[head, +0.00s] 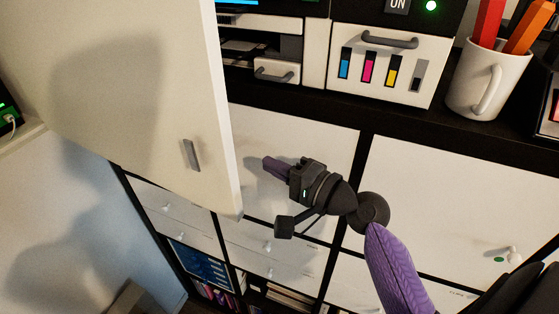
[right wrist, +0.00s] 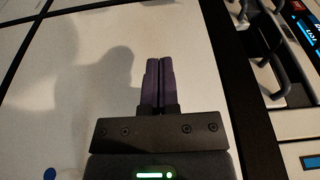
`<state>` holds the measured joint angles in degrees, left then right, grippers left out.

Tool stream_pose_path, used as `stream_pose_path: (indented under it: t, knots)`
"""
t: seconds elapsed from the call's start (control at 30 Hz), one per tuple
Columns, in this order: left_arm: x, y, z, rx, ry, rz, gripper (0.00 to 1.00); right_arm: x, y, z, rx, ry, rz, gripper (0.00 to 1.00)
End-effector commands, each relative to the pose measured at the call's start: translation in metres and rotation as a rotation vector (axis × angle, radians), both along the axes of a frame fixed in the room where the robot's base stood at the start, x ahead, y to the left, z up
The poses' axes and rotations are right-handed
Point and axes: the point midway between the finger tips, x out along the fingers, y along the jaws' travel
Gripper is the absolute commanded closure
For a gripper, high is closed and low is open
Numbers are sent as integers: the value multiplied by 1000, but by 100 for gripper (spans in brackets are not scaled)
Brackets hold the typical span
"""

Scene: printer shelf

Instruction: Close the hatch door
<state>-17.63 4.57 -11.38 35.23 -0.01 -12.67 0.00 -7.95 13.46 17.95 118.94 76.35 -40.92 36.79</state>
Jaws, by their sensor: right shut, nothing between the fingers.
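The hatch door (head: 120,80) is a large cream-white panel with a small grey handle (head: 190,155). It stands open in the left of the head view and hides part of the shelf behind it. My right gripper (head: 268,167) is just right of the door's free edge in the picture, in front of the white cabinet fronts. Its purple fingers are shut and empty, and appear apart from the door. They also show shut in the right wrist view (right wrist: 158,80), where I cannot make out the hatch door. My left gripper is not in view.
A printer (head: 390,65) with a dark handle and ink-level stripes stands on the dark shelf top. Right of it is a white mug (head: 490,80) holding red and orange sticks. White cabinet fronts (head: 440,200) with small knobs lie below.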

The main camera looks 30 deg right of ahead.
Motion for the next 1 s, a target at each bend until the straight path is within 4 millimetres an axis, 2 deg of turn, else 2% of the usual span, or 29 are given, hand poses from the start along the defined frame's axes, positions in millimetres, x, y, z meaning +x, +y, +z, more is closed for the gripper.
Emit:
stream_pose_path:
  t: [0.03,0.23,0.3,0.5,1.0]
  knots:
    - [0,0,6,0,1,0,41,10,4,4,4,-1,-1,100]
    - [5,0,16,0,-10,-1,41,49,23,4,2,-1,1,100]
    - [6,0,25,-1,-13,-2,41,35,33,3,3,4,1,100]
    - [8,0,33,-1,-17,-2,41,20,48,0,1,4,0,100]
    - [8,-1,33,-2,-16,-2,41,18,51,-1,-1,2,-1,100]
